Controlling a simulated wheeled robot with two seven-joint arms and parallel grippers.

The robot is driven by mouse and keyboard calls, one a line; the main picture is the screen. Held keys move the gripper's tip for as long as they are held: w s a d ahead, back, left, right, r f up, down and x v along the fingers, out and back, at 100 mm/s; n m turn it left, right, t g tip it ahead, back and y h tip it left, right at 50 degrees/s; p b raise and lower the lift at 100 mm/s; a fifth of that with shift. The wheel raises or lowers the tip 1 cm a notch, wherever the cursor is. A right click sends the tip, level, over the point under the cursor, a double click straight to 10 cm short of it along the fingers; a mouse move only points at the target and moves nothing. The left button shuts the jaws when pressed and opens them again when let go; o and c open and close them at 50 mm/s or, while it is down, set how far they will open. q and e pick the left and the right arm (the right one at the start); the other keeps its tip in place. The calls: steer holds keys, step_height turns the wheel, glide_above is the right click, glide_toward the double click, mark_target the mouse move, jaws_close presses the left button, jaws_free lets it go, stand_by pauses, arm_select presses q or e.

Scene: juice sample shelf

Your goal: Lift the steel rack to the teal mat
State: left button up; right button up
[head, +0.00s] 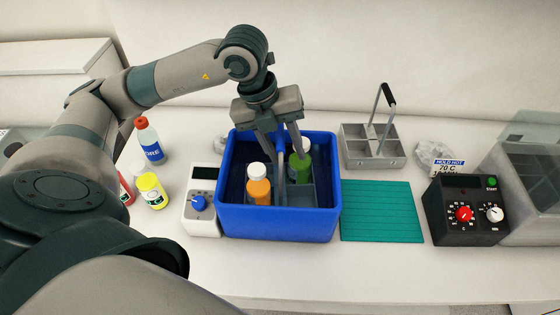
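A grey steel rack (309,195) sits inside the blue crate (278,225), with an orange bottle (258,187) at its left and a green bottle (299,166) at its right. A grey upright of it stands between the bottles. My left gripper (286,156) points down into the crate over this rack, its fingers spread apart; the fingers partly hide the upright and the green bottle. A second, empty metal rack (358,150) with a black-gripped handle stands behind the teal mat (381,212). The mat is bare. My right gripper is not in view.
A white device with a blue knob (201,212) stands left of the crate. Red-capped (149,141) and yellow (151,190) bottles stand further left. A black control box (465,211) and a clear-lidded metal bath (525,185) are right of the mat.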

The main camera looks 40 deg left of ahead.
arm_select(q)
jaws_close()
steer(key=shift+r, duration=0.1)
steer(key=shift+r, duration=0.1)
steer(key=shift+w+r+b, duration=0.1)
steer(key=shift+r+b, duration=0.25)
steer(key=shift+r, duration=0.45)
step_height(320, 180, up, 8)
steer(key=b, duration=0.2)
steer(key=shift+r, duration=0.1)
stand_by(0.5)
